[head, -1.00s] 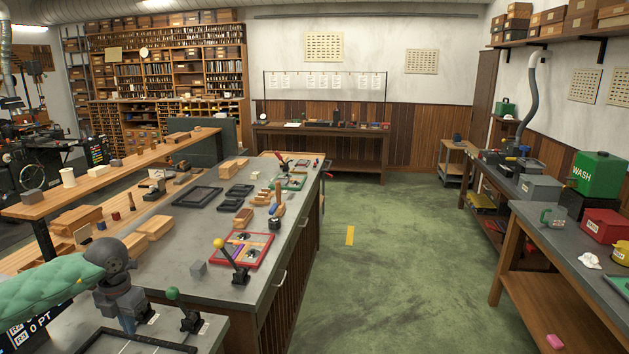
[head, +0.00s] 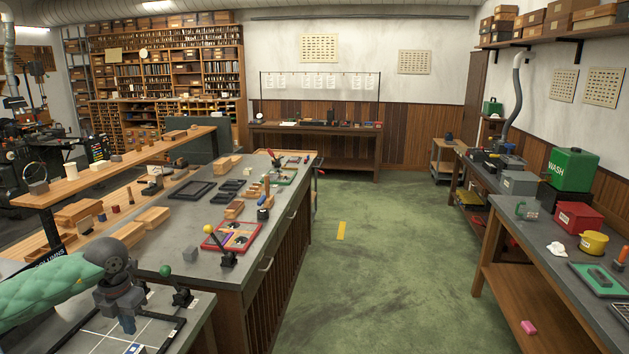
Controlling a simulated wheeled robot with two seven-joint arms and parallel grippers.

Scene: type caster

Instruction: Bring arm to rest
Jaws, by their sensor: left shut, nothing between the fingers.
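My left arm, in a green quilted sleeve, comes in from the left edge in the head view. My left gripper (head: 128,325) points down over the near end of the grey workbench, above a black-framed area with white lines (head: 95,342). Its fingers are shut and nothing shows between them. A lever with a green knob (head: 181,297) stands just right of the gripper. My right gripper and right arm are not in the picture.
The long grey bench (head: 190,258) carries a red tray (head: 232,236), a yellow-knobbed lever (head: 226,259), black frames and wooden boxes. Green floor (head: 390,260) lies open to its right. A side bench holds a green WASH can (head: 572,170) and a red box (head: 578,218).

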